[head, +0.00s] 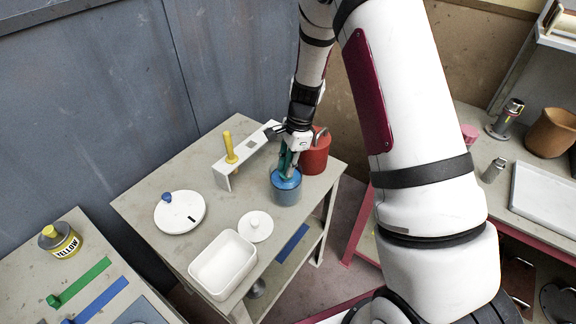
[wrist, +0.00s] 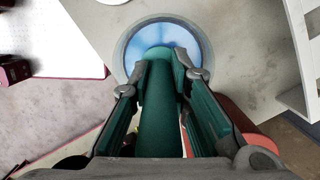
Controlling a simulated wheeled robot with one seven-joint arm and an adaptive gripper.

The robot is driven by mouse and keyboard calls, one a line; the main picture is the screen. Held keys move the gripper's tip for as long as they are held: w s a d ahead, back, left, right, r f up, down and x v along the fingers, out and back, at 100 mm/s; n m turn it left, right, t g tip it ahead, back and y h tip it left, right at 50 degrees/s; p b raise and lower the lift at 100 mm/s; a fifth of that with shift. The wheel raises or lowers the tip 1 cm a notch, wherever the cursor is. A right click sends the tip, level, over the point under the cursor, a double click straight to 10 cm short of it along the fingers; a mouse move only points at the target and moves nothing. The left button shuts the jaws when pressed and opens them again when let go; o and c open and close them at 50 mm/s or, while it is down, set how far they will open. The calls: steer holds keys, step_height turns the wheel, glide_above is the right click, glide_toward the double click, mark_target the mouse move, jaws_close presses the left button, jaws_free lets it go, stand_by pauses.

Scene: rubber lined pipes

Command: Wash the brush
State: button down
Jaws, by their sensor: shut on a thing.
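My gripper (head: 287,160) points down over the blue-grey jar (head: 286,195) near the front right of the grey table. In the wrist view my gripper (wrist: 160,75) is shut on a thick green handle (wrist: 158,115), which I take to be the brush. The handle's far end reaches to the mouth of the jar (wrist: 125,45), which holds blue liquid (wrist: 150,35). The brush's head is hidden, so I cannot tell how deep it sits. A white rack (head: 222,180) beside the jar holds a yellow-handled tool (head: 229,148).
A red pot (head: 318,155) stands close behind the jar. A white disc with a blue knob (head: 180,214), a small white lid (head: 256,227) and a white tub (head: 222,266) are on the same table. A yellow-labelled can (head: 60,240) stands on the left table.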

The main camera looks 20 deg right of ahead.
steer(key=shift+d+r+p, duration=0.3)
steer(key=shift+r, duration=1.2)
steer(key=shift+d+r+p, duration=0.3)
steer(key=shift+r+p, duration=0.05)
steer(key=shift+r, duration=1.1)
steer(key=shift+d+r+p, duration=0.3)
steer(key=shift+r, duration=1.2)
steer(key=shift+r, duration=0.1)
steer(key=shift+r+p, duration=0.5)
steer(key=shift+r, duration=1.95)
